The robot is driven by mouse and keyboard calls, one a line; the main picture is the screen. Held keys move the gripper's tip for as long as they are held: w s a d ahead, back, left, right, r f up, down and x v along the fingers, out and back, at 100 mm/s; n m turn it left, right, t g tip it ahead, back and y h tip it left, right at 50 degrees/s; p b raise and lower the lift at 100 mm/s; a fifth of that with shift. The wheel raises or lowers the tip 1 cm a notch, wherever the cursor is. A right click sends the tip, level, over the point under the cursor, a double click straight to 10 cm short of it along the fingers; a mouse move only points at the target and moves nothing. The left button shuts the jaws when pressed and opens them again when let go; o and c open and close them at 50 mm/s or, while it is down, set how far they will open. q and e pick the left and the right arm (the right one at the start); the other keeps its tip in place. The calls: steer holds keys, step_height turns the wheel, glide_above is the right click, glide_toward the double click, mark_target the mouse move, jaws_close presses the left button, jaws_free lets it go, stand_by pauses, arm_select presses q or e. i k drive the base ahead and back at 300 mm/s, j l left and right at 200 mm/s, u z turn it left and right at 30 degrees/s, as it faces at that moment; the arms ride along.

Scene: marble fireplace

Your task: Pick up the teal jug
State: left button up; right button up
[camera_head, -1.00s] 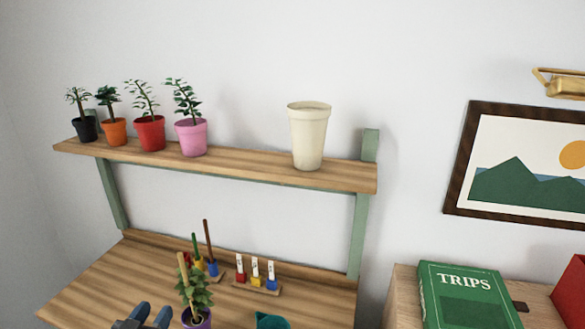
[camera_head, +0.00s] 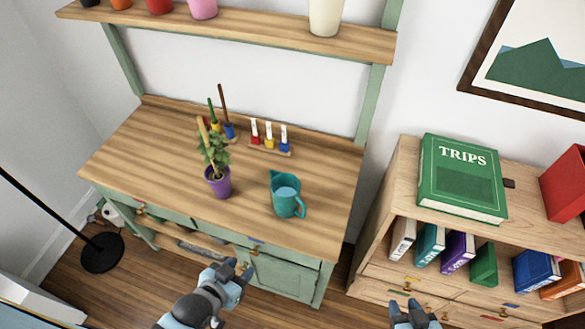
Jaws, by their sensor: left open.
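The teal jug (camera_head: 284,197) stands upright on the wooden tabletop (camera_head: 150,160), near its front right part. Light blue water shows inside it, and its handle is on the right side. My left gripper (camera_head: 240,272) is open and empty, in front of the table's front edge, below and to the left of the jug. My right gripper (camera_head: 412,310) is at the bottom edge of the view, in front of the bookcase and away from the jug. Its fingers look spread apart with nothing between them.
A potted plant in a purple pot (camera_head: 219,183) stands left of the jug. Small tools in a holder (camera_head: 269,147) are behind it. A shelf (camera_head: 230,27) with pots runs above. A bookcase (camera_head: 400,170) with a green TRIPS book (camera_head: 462,180) stands right. The tabletop's left side is clear.

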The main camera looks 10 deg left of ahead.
mark_target(285, 188)
steer(key=k+l, duration=0.1)
steer(key=l, duration=1.25)
steer(key=k, duration=0.05)
